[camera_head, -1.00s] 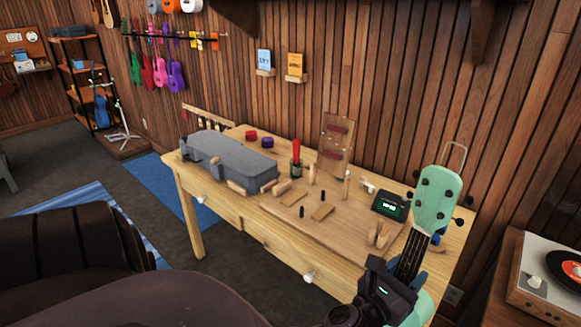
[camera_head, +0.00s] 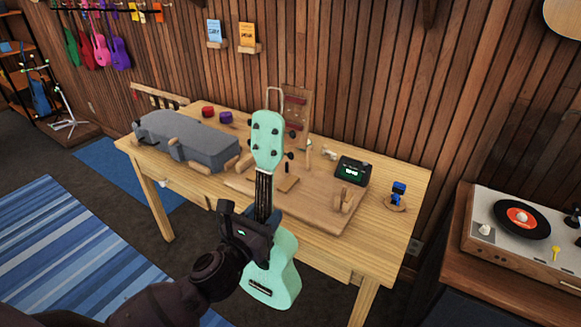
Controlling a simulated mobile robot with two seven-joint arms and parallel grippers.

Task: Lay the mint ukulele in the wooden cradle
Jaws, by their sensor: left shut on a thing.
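The mint ukulele (camera_head: 272,277) hangs upright in front of the workbench, headstock up and body down. My left gripper (camera_head: 254,222) is shut on its neck, just above the body. The wooden cradle seems to be the flat wooden board with upright pegs (camera_head: 318,212) on the bench top, behind and to the right of the neck. Small pads lie on it, and the ukulele's neck hides its middle. My right gripper is not in view.
A grey ukulele case (camera_head: 184,137) lies on the left of the workbench (camera_head: 398,192). A black tuner (camera_head: 352,171) with a green display and a blue clip-like item (camera_head: 398,194) stand at the right. A record player (camera_head: 515,227) is on a separate cabinet further right.

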